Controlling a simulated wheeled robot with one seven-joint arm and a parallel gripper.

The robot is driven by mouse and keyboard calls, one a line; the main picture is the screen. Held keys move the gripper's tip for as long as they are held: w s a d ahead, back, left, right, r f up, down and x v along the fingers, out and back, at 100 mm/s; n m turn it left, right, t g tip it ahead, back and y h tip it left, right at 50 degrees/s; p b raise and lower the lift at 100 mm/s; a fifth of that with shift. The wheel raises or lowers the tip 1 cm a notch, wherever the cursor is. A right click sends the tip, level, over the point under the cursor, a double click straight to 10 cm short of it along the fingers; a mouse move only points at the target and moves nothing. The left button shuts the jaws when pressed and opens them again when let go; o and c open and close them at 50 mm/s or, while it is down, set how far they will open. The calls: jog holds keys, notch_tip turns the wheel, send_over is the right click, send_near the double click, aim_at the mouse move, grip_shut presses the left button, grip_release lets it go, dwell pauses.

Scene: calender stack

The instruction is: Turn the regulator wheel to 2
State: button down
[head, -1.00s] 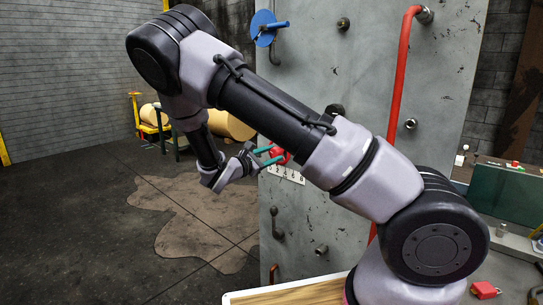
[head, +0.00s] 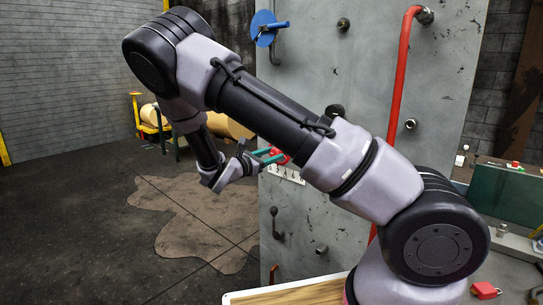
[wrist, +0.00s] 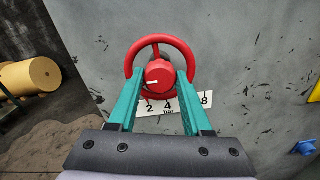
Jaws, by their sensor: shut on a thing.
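The red regulator wheel (wrist: 176,43) is on the grey panel in the wrist view, with a round hub and a short white mark (wrist: 153,83) on the hub's left side, pointing left. In the head view my gripper (head: 268,157) reaches the wheel (head: 283,158), partly hidden by my arm, above the scale plate (head: 286,173).
The grey panel (head: 350,240) carries a red pipe (head: 402,75), a blue handwheel (head: 264,28) and several knobs. A red padlock (head: 485,290) lies at lower right. Floor left of the panel is open.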

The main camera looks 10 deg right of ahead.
jog(key=shift+f, duration=0.1)
jog(key=shift+c, duration=1.6)
grip_release()
jog(key=shift+a, duration=0.1)
jog(key=v, duration=1)
jog(key=shift+s+a, duration=0.25)
jog(key=shift+a, duration=0.05)
